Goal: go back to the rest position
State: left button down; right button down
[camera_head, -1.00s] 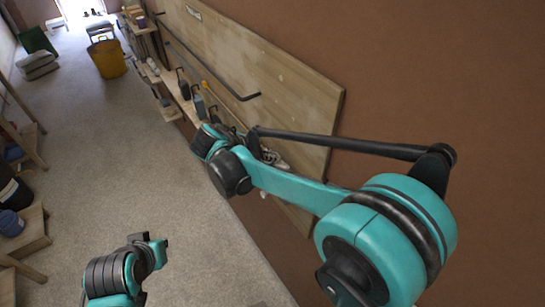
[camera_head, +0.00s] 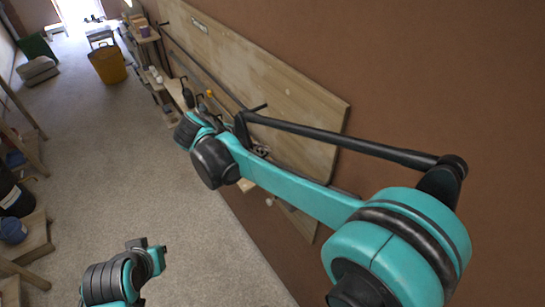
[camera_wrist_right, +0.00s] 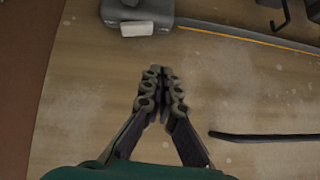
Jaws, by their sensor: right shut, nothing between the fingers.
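My right arm (camera_head: 290,185), teal and black, reaches in from the lower right in the head view, along the brown wall and in front of the wooden board. My right gripper (camera_wrist_right: 161,78) shows clearly in the right wrist view. Its two dark fingers are together with nothing between them, in front of the pale wooden board (camera_wrist_right: 90,100). In the head view the arm's wrist largely hides it. Part of my left arm (camera_head: 122,275) stands at the lower left of the head view; I cannot see its gripper.
The wooden board (camera_head: 300,92) hangs on the wall. A dark grey tool (camera_wrist_right: 136,12) and a black rod (camera_wrist_right: 265,137) show on the board. A yellow bucket (camera_head: 107,64) stands on the floor further back. Wooden stands line the left side. The middle floor is clear.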

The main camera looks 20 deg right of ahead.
jog(key=s+d+f+n+t+y+b, duration=0.1)
jog(key=s+f+n+y+b, duration=0.3)
jog(key=f, duration=0.9)
jog(key=s+d+f+n+t+y+b, duration=0.2)
jog(key=s+d+f+n+y+b, duration=0.2)
jog(key=s+f+n+b, duration=0.6)
jog(key=s+f+b, duration=0.3)
jog(key=s+b, duration=0.1)
jog(key=shift+s+b, duration=0.35)
jog(key=shift+b, duration=0.05)
jog(key=shift+d, duration=0.1)
